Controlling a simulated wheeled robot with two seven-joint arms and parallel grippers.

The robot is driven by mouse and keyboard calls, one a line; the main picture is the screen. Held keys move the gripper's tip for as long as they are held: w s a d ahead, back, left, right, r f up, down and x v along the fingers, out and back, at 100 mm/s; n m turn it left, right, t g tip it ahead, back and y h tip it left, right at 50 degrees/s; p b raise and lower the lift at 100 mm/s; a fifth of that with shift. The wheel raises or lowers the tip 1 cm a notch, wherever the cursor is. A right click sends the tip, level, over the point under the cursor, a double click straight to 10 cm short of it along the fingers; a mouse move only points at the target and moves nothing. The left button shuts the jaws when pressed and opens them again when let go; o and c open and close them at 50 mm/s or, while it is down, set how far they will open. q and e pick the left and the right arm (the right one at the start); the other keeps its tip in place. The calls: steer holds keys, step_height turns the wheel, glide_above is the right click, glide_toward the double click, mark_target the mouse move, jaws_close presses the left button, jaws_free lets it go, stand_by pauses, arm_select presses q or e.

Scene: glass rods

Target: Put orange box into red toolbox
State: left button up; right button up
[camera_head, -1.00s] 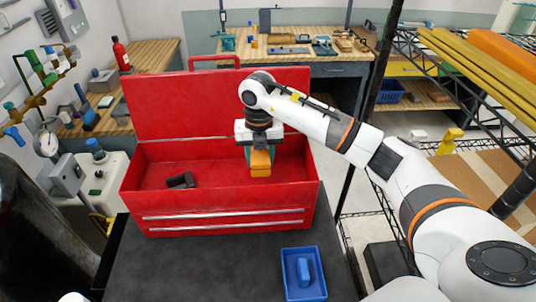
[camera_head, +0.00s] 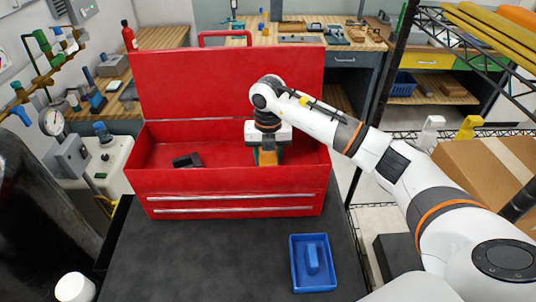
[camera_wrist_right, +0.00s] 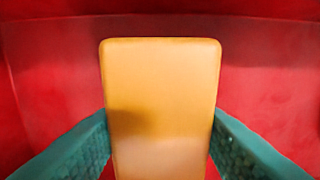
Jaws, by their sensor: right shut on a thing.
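The red toolbox (camera_head: 235,180) stands open on the dark table, its lid raised at the back. The orange box (camera_head: 268,158) is inside the toolbox opening, right of its middle, just behind the front wall. Its lower end may be hidden by that wall. My right gripper (camera_head: 267,157) reaches down into the toolbox and is shut on the orange box. In the right wrist view the orange box (camera_wrist_right: 160,95) stands between the two green fingers, with red toolbox surfaces around it. I cannot tell whether the box touches the toolbox floor. My left gripper is not in view.
A black object (camera_head: 187,161) lies inside the toolbox, left of the orange box. A blue tray (camera_head: 296,272) with a blue piece in it sits at the table's front right. The dark table top (camera_head: 210,260) is clear before the toolbox. A shelf post stands at the right.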

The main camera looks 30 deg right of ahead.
mark_target(268, 153)
steer(key=shift+f+b, duration=0.45)
steer(key=shift+f, duration=0.1)
steer(key=o, duration=1.1)
step_height(268, 153, up, 11)
steer(key=shift+r+b, duration=0.1)
steer(key=shift+b, duration=1.15)
steer(key=shift+r, duration=0.45)
steer(key=shift+f, duration=0.1)
